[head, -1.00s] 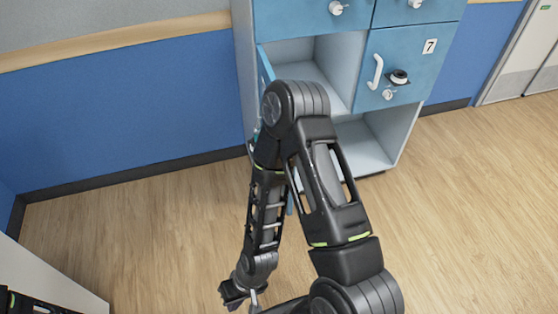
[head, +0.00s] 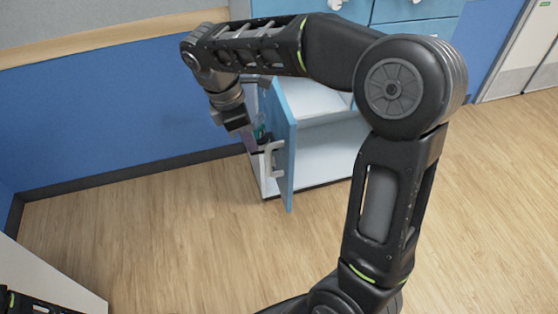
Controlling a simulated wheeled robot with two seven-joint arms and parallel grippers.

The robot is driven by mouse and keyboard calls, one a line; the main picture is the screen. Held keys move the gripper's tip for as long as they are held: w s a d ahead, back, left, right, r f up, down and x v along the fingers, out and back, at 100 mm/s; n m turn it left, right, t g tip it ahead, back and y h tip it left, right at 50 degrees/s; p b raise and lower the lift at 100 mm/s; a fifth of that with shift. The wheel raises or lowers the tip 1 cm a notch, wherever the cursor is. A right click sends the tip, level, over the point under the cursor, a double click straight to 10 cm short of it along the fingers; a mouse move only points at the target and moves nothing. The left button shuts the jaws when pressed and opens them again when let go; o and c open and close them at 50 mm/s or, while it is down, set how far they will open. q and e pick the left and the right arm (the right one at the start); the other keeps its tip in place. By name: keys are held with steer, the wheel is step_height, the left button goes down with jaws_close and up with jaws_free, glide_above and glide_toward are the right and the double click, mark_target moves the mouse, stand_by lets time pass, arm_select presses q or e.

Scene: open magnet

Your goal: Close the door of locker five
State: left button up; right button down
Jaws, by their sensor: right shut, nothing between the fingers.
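A blue locker door (head: 285,150) stands wide open at the left of the lower lockers, jutting out toward me. Its white handle (head: 274,160) shows on the outer, left-hand face. No number can be read on it, so I cannot confirm it is five. My right gripper (head: 240,126) is shut and empty, just left of the door on its outer side. Whether it touches the door cannot be told. My right arm hides much of the cabinet, including locker seven's front. My left gripper is not in view.
The open compartment (head: 325,140) beside the door shows pale inner walls and looks empty where visible. The wooden floor (head: 190,240) in front is clear. A white panel edge (head: 50,280) stands at lower left.

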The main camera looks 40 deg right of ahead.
steer(key=shift+d+r, duration=0.15)
steer(key=shift+r, duration=0.15)
steer(key=shift+s+f, duration=0.1)
steer(key=shift+f, duration=0.05)
steer(key=s+d+f, duration=0.2)
steer(key=d+f, duration=0.4)
steer(key=f, duration=0.3)
steer(key=shift+s+f+p, duration=0.15)
steer(key=shift+f+p, duration=0.15)
steer(key=shift+p, duration=0.1)
